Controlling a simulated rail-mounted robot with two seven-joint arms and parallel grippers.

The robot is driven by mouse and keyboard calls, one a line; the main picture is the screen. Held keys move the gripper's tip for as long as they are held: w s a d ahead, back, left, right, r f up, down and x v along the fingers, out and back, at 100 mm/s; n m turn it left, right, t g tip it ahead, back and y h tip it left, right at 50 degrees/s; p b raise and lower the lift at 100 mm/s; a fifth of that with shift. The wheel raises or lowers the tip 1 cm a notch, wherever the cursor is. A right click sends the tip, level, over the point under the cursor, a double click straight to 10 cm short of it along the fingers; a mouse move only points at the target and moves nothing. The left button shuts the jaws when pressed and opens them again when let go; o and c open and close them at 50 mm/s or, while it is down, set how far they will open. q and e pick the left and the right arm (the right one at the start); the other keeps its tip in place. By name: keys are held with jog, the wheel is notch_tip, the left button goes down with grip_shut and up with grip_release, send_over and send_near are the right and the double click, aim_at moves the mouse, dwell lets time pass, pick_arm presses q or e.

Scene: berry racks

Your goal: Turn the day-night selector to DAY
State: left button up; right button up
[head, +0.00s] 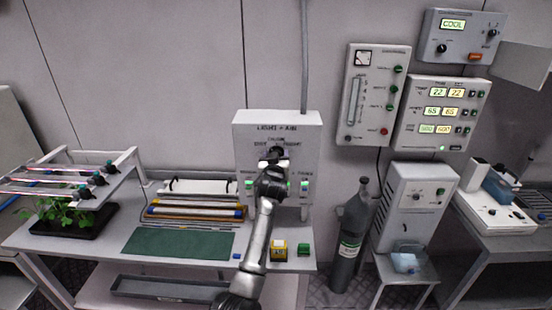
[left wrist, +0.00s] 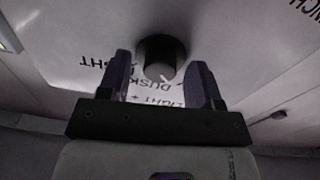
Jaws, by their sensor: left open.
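The day-night selector is a dark round knob (left wrist: 163,55) on the white light-and-air panel (head: 250,130). In the left wrist view, which shows the lettering upside down, its white pointer mark is on the side of the word DUSK; NIGHT is partly readable nearby. I cannot make out the word DAY. My left gripper (left wrist: 162,75) is open, with one finger on each side of the knob; I cannot tell whether they touch it. In the head view my left gripper (head: 274,164) is in front of the panel and hides part of the knob. My right gripper is not in view.
Two green-lit switches flank my gripper on the panel. A grey gas cylinder (head: 350,235) stands to the right.

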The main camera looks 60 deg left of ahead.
pick_arm(q)
jog(key=v, duration=1.3)
jog(key=shift+s+d+b, duration=0.2)
jog(key=shift+d+b, duration=0.1)
jog(key=shift+d, duration=0.05)
jog(key=shift+f, duration=0.15)
